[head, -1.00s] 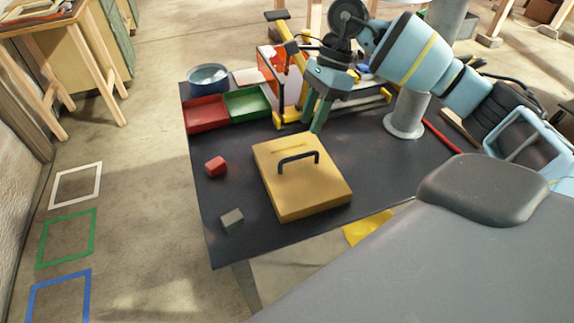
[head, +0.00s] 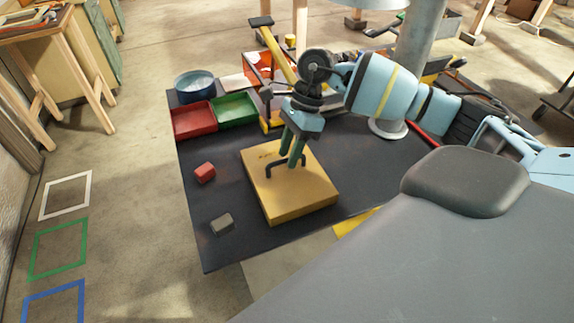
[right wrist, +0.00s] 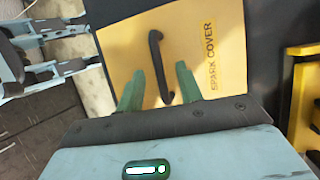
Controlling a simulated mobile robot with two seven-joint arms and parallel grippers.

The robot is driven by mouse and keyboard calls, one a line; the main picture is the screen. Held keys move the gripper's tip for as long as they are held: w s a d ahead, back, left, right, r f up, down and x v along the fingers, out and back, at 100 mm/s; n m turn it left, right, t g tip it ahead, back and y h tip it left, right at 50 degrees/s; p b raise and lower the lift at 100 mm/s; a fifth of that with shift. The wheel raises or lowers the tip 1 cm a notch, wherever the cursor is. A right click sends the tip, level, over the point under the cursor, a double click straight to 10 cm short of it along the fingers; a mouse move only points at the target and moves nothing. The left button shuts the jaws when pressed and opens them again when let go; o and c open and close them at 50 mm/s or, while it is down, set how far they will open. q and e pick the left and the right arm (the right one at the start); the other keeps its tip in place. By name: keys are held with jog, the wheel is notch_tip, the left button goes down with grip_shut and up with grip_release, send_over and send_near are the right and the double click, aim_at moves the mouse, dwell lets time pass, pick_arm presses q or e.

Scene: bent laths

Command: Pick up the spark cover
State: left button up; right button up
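The spark cover (head: 290,195) is a yellow box-like lid with a black arched handle (head: 272,168). It lies flat on the dark table. In the right wrist view the cover (right wrist: 200,30) shows its "SPARK COVER" label and the handle (right wrist: 156,50). My right gripper (head: 290,160) is above the cover at the handle, pointing down. In the right wrist view the green fingers (right wrist: 158,85) are apart, one on each side of the handle's line, with visible gaps. Whether the tips reach below the handle's bar is hard to tell. My left gripper is not in view.
On the dark table (head: 200,245), a red block (head: 205,172) and a grey block (head: 222,224) lie left of the cover. Red (head: 193,122) and green (head: 235,110) trays and a blue bowl (head: 195,86) stand at the back left. A yellow frame (right wrist: 303,100) stands beyond the cover.

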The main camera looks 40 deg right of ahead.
jog(key=shift+f, duration=0.15)
grip_shut()
dwell(1.4)
